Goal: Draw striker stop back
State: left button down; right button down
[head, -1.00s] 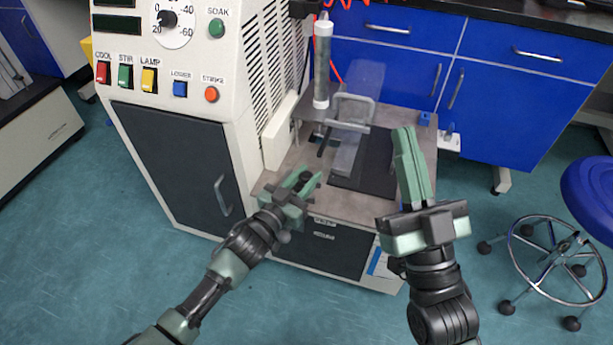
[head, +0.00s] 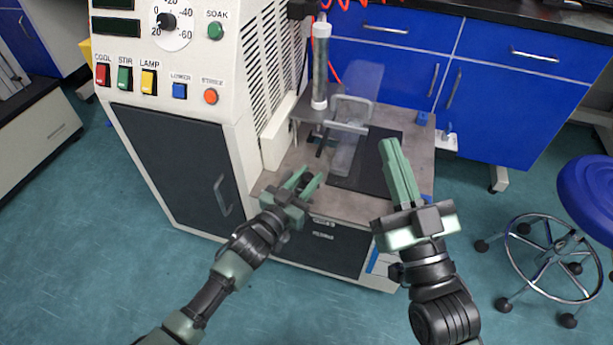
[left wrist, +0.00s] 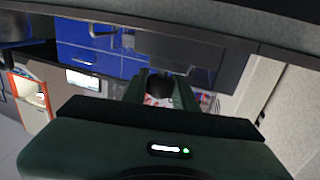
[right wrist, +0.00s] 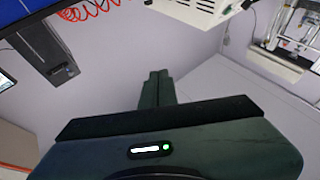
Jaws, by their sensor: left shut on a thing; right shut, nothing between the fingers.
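My left gripper (head: 306,180) is at the front left of the machine's bench plate (head: 352,205). Its fingers are closed on a dark round knob (left wrist: 160,88), which shows between them in the left wrist view. The knob appears to belong to the striker stop; the rest of the stop is hidden by the gripper and fingers. My right gripper (head: 388,145) is shut and empty, raised in front of the plate's right side. In the right wrist view its fingers (right wrist: 158,75) are together with nothing between them.
A clear guard with a grey handle (head: 350,112) and a clear vertical cylinder (head: 320,65) stand behind the left gripper. The white control cabinet (head: 195,110) is close on the left. A blue stool (head: 588,195) stands right. Floor in front is clear.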

aim_at(306, 183)
pick_arm(q)
jog(key=shift+s+d, duration=0.15)
jog(key=shift+d, duration=0.05)
jog(key=c, duration=1.1)
grip_release()
jog(key=shift+d, duration=0.1)
pick_arm(e)
jog(key=shift+d, duration=0.1)
pick_arm(q)
jog(key=shift+s, duration=0.1)
jog(key=p+v, duration=0.2)
jog(key=v, duration=0.5)
jog(key=shift+s+a, duration=0.2)
jog(key=shift+a, duration=0.05)
pick_arm(e)
notch_tip(306, 183, down, 11)
jog(key=w+d+g+h, duration=0.1)
jog(key=g+h, duration=0.1)
jog(key=g, duration=0.4)
jog(key=shift+r, duration=0.2)
